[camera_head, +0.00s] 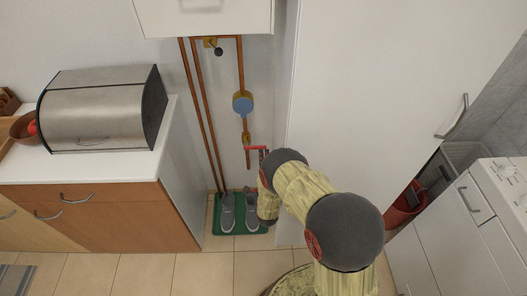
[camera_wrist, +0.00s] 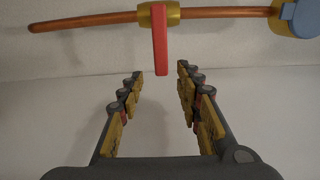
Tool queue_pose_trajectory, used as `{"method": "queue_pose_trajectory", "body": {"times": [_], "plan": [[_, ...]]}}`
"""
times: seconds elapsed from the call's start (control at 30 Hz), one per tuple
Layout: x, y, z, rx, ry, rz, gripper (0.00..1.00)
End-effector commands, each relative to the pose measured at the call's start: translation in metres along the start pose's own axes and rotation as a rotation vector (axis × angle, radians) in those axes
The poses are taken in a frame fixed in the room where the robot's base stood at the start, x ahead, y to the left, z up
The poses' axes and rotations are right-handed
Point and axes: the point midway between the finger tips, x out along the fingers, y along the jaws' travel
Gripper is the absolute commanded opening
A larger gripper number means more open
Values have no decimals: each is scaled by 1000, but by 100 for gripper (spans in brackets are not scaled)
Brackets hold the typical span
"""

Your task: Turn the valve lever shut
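The valve's red lever (camera_wrist: 160,42) hangs from a brass valve body (camera_wrist: 172,14) on a copper pipe (camera_wrist: 85,22) in the wrist view. The lever stands across the pipe there. In the head view the red lever (camera_head: 256,148) points right from the pipe, below the blue round meter (camera_head: 243,102). My gripper (camera_wrist: 160,78) is open and empty. Its two fingers stand on either side of the lever's line, with the lever's free end near the gap between the fingertips. I cannot tell the exact depth between them. In the head view my arm hides most of the gripper.
Two more copper pipes (camera_head: 202,110) run down the wall to the left. A white cabinet (camera_head: 205,14) hangs above, and a tall white panel (camera_head: 370,90) stands right. Grey shoes (camera_head: 228,213) lie on a green mat (camera_head: 243,228) below. A counter (camera_head: 85,165) stands left.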

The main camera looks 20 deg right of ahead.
Motion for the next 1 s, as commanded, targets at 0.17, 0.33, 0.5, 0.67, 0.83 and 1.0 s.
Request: {"method": "queue_pose_trajectory", "body": {"times": [0.17,0.33,0.5,0.67,0.83,1.0], "plan": [[-33,0,1,-1,-2,1,35],[-50,0,0,0,-1,0,35],[-54,0,0,0,0,0,35],[-54,0,0,0,0,0,35],[-54,0,0,0,0,0,35],[-54,0,0,0,0,0,35]]}}
